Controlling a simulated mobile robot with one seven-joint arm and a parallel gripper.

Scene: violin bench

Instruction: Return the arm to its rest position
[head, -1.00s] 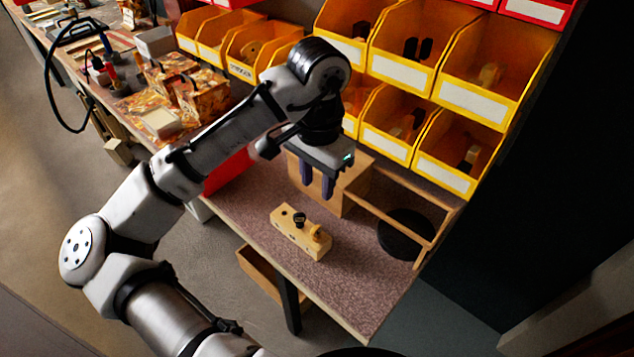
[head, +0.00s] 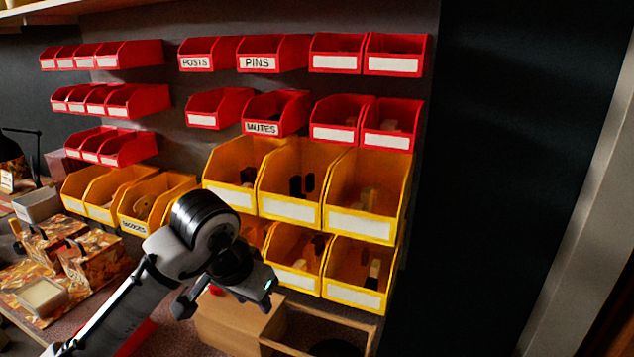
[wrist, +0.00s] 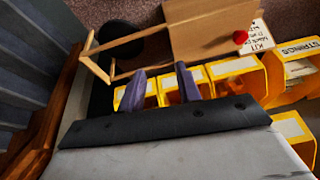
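My arm reaches up from the lower left of the head view, its wrist in front of the lower yellow bins. My gripper (wrist: 160,88) shows in the wrist view with two purple fingers apart and nothing between them. Below and beside the wrist in the head view is a closed wooden box (head: 228,328) with a red knob. The wrist view also shows this box (wrist: 205,32), apart from the fingers.
Yellow bins (head: 358,225) stand close behind my wrist, with red bins (head: 262,113) above. An open wooden frame (head: 330,317) with a dark round thing is to the right of the box. Patterned boxes (head: 88,262) stand at left. Dark wall fills the right.

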